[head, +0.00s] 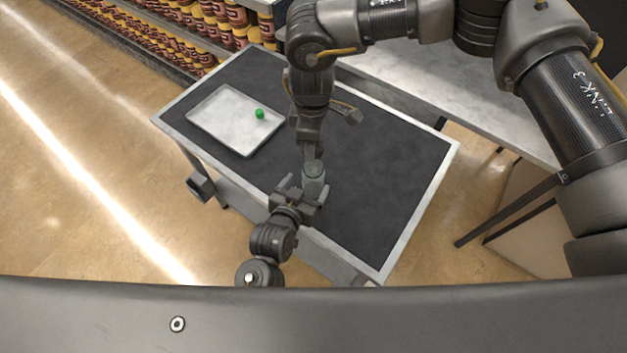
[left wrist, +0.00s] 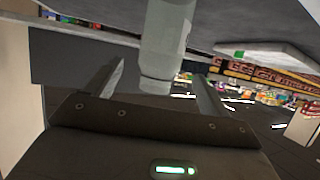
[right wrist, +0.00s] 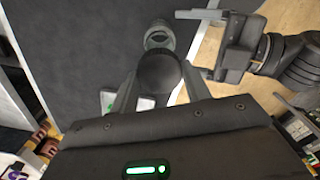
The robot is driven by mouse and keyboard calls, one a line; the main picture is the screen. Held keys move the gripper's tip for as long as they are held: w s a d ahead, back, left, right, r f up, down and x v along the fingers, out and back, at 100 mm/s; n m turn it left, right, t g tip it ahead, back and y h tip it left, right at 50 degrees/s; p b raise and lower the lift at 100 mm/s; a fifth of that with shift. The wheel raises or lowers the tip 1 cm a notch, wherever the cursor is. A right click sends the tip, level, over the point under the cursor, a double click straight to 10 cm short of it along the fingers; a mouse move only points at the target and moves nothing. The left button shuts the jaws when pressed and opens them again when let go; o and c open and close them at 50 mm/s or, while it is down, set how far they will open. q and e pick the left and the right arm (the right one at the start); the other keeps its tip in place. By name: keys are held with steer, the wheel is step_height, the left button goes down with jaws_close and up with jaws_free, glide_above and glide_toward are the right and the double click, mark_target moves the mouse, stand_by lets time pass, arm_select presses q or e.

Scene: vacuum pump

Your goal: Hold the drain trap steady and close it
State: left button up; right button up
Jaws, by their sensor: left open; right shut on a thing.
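The drain trap (head: 313,187), a pale grey-green cylinder, stands near the front edge of the dark-topped table. In the left wrist view the trap (left wrist: 168,40) appears between the spread fingers of my left gripper (left wrist: 160,88). That gripper (head: 298,192) is open beside the trap; I cannot tell whether it touches. My right gripper (right wrist: 155,88) comes down from above, shut on a dark round piece (right wrist: 160,70), which looks like the trap's cap. A grey ring-shaped end (right wrist: 158,36) shows just beyond this piece. Fingers hide the join, so contact is unclear.
A white tray (head: 212,118) lies on the table (head: 375,165) at the left, with a small green object (head: 260,114) on it. A pale counter (head: 440,85) stands behind the table. Shelves of jars (head: 205,20) stand farther back. The table's right half is clear.

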mark_target(317, 168)
arm_select(q)
steer(key=x, duration=0.8)
steer(key=c, duration=1.4)
steer(key=shift+c, duration=0.4)
arm_select(e)
steer(key=shift+f, duration=2.5)
